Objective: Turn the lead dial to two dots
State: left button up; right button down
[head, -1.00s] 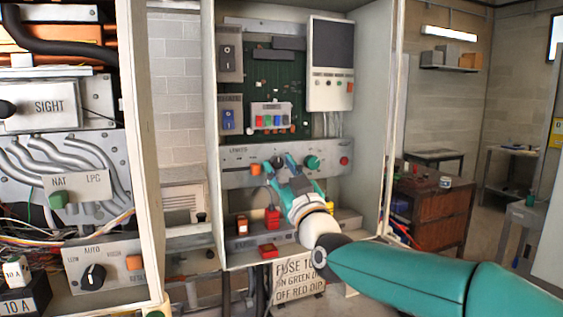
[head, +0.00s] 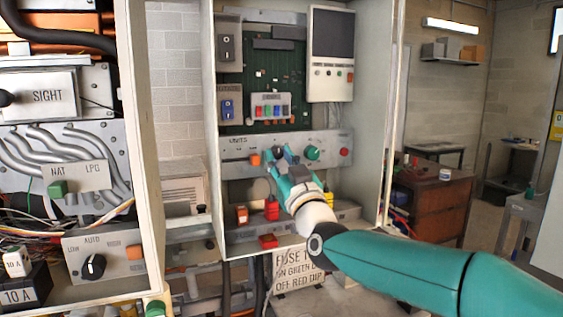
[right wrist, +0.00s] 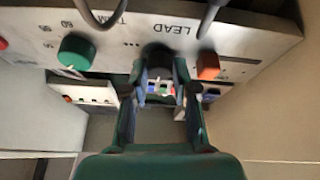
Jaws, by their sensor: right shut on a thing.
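The lead dial is a dark round knob (head: 279,153) on the grey control panel (head: 232,157) of the open white cabinet. In the right wrist view the dial (right wrist: 157,53) is upside down below the LEAD label, with small dots printed beside it. My right gripper (head: 281,157) is shut on the dial, one finger on each side; its fingers (right wrist: 158,75) also show in the right wrist view. The fingers cover the dial's sides, and I cannot tell which mark it points to.
An orange button (head: 254,160) and a green knob (head: 312,153) flank the dial closely. A red button (head: 344,152) is farther right. Red blocks (head: 271,209) stand below the panel. Another open cabinet with a black dial (head: 93,266) is at left.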

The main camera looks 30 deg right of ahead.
jog(key=m+h+b, duration=0.1)
jog(key=m, duration=0.1)
jog(key=shift+a+m+h, duration=0.1)
jog(key=shift+m+h, duration=0.2)
jog(key=shift+m, duration=0.1)
jog(key=m+g+h, duration=0.1)
jog(key=m, duration=0.2)
jog(key=shift+a+m+h, duration=0.1)
jog(key=shift+m+h, duration=0.2)
jog(key=shift+m, duration=0.1)
jog(key=m+g+h, duration=0.1)
jog(key=m, duration=0.1)
jog(key=m+g, duration=0.1)
jog(key=m, duration=0.1)
jog(key=shift+r+m+h, duration=0.15)
jog(key=shift+m+h, duration=0.25)
jog(key=shift+m+g+h+p, duration=0.5)
jog(key=shift+m+g+p, duration=0.2)
jog(key=shift+m, duration=1.2)
jog(key=c, duration=1.2)
grip_release()
